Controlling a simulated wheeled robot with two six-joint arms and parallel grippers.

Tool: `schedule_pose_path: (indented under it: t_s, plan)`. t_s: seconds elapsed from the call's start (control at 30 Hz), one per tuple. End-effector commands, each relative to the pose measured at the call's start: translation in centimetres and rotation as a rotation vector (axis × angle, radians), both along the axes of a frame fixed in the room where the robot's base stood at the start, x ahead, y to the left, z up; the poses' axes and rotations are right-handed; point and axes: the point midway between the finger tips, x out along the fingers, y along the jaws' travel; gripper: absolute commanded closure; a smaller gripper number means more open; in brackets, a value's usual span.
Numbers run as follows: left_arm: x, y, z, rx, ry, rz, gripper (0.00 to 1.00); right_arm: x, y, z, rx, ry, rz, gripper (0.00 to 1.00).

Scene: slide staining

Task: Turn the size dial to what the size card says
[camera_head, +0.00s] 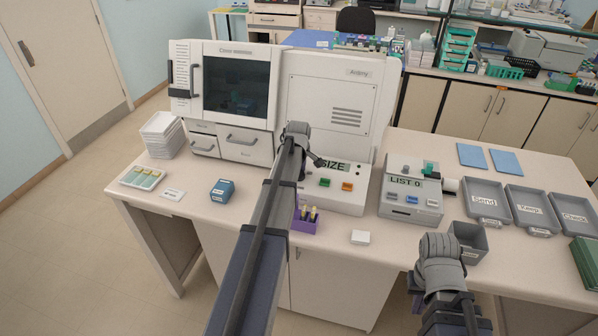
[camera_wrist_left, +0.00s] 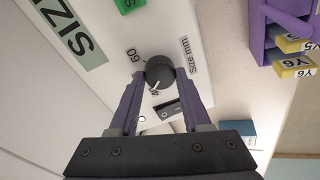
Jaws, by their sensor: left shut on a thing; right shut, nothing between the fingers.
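The size dial (camera_wrist_left: 160,72) is a dark round knob on the white machine panel, with "60" and "Size mm" printed beside it. My left gripper (camera_wrist_left: 158,82) is shut on it, one finger on each side. In the head view my left gripper (camera_head: 303,160) reaches the machine's front and hides the dial.
Green (camera_head: 325,182) and orange (camera_head: 347,187) buttons are close to the dial. A purple rack (camera_head: 303,226) stands in front, and a blue box (camera_head: 222,190) to its left.

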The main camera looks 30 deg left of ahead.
Motion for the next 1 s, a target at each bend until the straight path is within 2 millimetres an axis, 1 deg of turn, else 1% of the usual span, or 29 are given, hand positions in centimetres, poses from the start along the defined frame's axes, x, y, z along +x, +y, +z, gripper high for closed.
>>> schedule_pose_path:
  t_s: [0.2,0.43,0.7,1.0]
  plan:
    - [-0.11,-0.04,-0.05,-0.051,-0.008,0.14,1.0,0.0,0.0,0.07,0.0,0.0,0.0,1.0]
    - [-0.13,-0.03,-0.05,-0.085,-0.016,0.236,1.0,0.0,0.0,0.11,0.0,0.0,0.0,1.0]
    - [-0.15,-0.03,-0.06,-0.102,-0.02,0.282,1.0,0.0,0.0,0.13,0.0,0.0,0.0,1.0]
    - [-0.17,-0.04,-0.07,-0.104,-0.02,0.288,1.0,0.0,0.0,0.13,0.0,0.0,0.0,1.0]
